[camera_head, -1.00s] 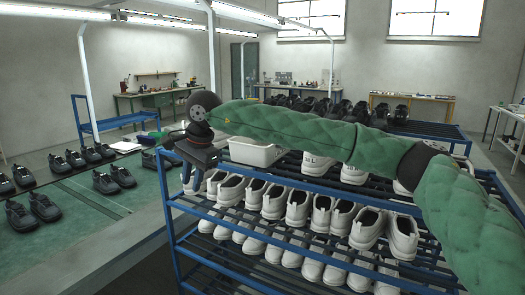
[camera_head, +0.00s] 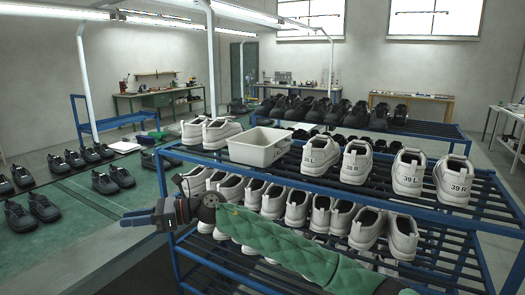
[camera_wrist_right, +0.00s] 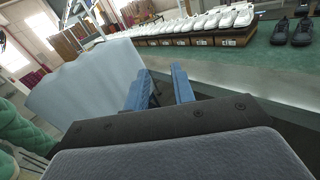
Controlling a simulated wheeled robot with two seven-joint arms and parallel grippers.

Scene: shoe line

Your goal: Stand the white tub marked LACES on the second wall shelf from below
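A white open tub (camera_head: 247,147) stands upright on the top level of the blue shoe rack, between white shoes. My left gripper is not in view. A small wooden shelf (camera_head: 157,73) hangs on the far wall; I cannot tell whether it is one of the task's wall shelves.
The blue rack (camera_head: 300,184) holds white shoes on its levels. Black shoes stand on a rack (camera_head: 430,127) behind and on the green-topped line (camera_head: 75,230) at left. A pale panel (camera_wrist_right: 85,85) is beside the fingers in the right wrist view. Workbenches stand along the walls.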

